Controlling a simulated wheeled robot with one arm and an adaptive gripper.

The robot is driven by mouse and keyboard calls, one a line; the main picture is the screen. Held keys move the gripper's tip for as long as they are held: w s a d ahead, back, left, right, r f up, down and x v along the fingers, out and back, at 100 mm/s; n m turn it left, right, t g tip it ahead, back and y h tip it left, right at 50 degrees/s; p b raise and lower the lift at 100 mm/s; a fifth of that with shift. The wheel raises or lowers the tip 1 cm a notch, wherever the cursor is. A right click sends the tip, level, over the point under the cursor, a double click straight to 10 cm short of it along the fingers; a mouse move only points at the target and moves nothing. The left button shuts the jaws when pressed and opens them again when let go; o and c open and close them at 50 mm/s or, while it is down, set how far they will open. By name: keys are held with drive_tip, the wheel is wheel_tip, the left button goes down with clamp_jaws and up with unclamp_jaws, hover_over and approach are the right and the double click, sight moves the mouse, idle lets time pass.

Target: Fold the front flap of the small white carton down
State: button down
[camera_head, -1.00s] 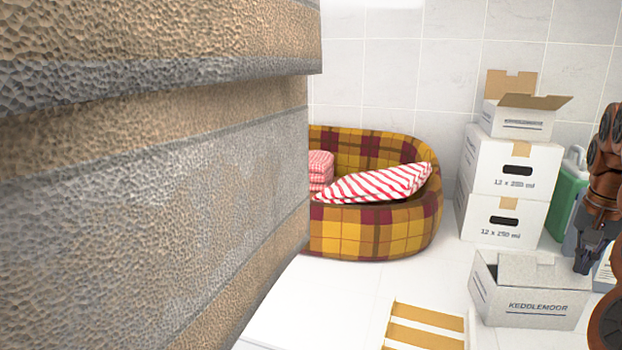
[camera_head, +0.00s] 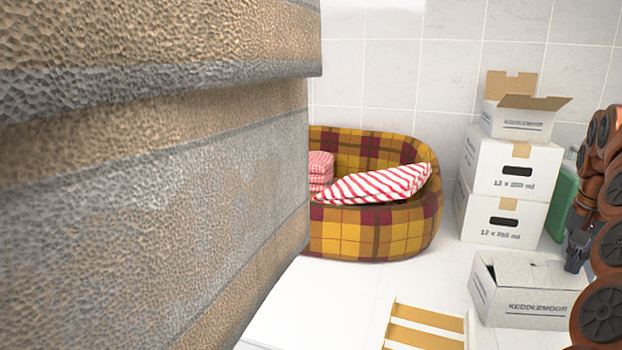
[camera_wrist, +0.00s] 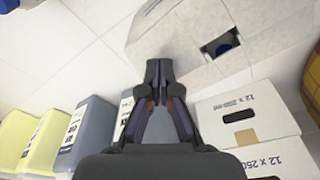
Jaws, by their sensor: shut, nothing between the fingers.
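A white carton marked KEDDLEMOOR (camera_head: 525,308) stands on the floor at the lower right. Its top is largely covered by flaps, with a dark gap at the left. In the wrist view the same carton (camera_wrist: 165,45) is at the top, with something blue in its opening. Another small white KEDDLEMOOR carton (camera_head: 515,123) sits on the stack with flaps spread; its front flap (camera_head: 536,102) sticks out toward the right. I cannot tell which carton is meant. My gripper (camera_head: 573,266) is shut and empty, near the floor carton's right end; it also shows in the wrist view (camera_wrist: 158,70).
Two larger white cartons (camera_head: 508,172) form the stack. A green canister (camera_head: 563,205) stands right of it. The wrist view shows grey (camera_wrist: 88,130) and yellow canisters (camera_wrist: 38,140). A plaid pet bed (camera_head: 380,232) stands left. A textured wall (camera_head: 150,200) fills the left.

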drive_tip(key=shift+f+b, duration=1)
drive_tip(key=shift+f, duration=0.25)
drive_tip(key=shift+r, duration=0.15)
drive_tip(key=shift+r+p, duration=2.7)
drive_tip(key=shift+r, duration=1.3)
